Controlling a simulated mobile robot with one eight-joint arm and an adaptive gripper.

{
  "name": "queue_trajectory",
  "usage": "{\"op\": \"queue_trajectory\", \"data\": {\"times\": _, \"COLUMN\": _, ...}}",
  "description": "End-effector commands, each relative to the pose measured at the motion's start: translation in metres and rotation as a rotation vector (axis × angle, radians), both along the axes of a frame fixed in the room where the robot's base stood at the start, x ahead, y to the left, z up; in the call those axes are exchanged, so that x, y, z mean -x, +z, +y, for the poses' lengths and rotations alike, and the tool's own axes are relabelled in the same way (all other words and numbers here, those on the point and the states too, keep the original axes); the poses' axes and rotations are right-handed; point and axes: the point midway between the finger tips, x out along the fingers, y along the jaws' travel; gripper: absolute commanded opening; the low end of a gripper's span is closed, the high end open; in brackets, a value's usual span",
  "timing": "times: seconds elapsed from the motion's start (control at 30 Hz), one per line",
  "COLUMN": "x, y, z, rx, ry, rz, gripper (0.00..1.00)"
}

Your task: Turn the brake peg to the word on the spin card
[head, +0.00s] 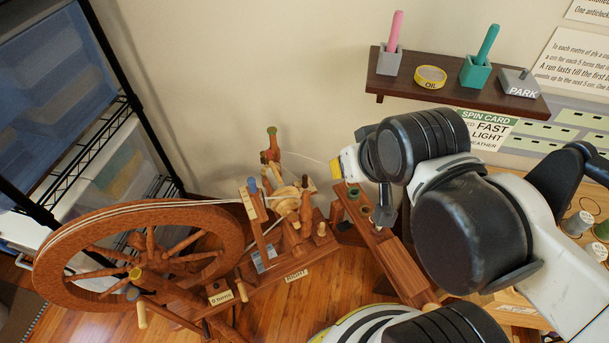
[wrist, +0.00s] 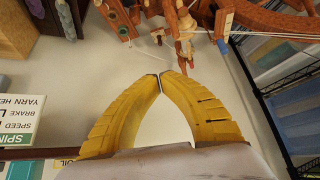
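The spin card (head: 487,128) hangs below the shelf and is partly covered by my arm; "FAST", "LIGHT" and an ending "EATHER" show. In the wrist view the card (wrist: 18,123) appears upside down, with "BRAKE L" legible. The wooden spinning wheel (head: 55,258) stands at left. In the head view my arm hides most of the gripper.
A shelf (head: 400,91) holds a pink peg in a grey block (head: 390,62), an oil tin (head: 430,77), a teal peg in its block (head: 476,74) and a "PARK" block (head: 518,83). A wire rack (head: 88,142) stands left. Thread runs close by the wheel's posts.

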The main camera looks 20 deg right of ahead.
Motion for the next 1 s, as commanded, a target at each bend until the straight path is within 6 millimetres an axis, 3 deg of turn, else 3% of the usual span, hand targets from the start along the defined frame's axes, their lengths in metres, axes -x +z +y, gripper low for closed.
{"op": "queue_trajectory", "data": {"times": 0.03, "x": 0.0, "y": 0.0, "z": 0.0, "rx": 0.0, "ry": 0.0, "rz": 0.0, "gripper": 0.09}}
{"op": "queue_trajectory", "data": {"times": 0.13, "x": -0.003, "y": 0.001, "z": 0.0, "rx": -0.004, "ry": -0.006, "rz": 0.006, "gripper": 0.4}}
{"op": "queue_trajectory", "data": {"times": 0.27, "x": -0.022, "y": 0.007, "z": 0.0, "rx": -0.031, "ry": -0.045, "rz": 0.041, "gripper": 0.4}}
{"op": "queue_trajectory", "data": {"times": 0.4, "x": -0.063, "y": 0.011, "z": 0.0, "rx": -0.082, "ry": -0.13, "rz": 0.114, "gripper": 0.4}}
{"op": "queue_trajectory", "data": {"times": 0.57, "x": -0.118, "y": -0.003, "z": 0.0, "rx": -0.14, "ry": -0.247, "rz": 0.209, "gripper": 0.4}}
{"op": "queue_trajectory", "data": {"times": 0.77, "x": -0.185, "y": -0.048, "z": -0.001, "rx": -0.196, "ry": -0.401, "rz": 0.324, "gripper": 0.4}}
{"op": "queue_trajectory", "data": {"times": 1.0, "x": -0.251, "y": -0.141, "z": -0.001, "rx": -0.242, "ry": -0.596, "rz": 0.455, "gripper": 0.4}}
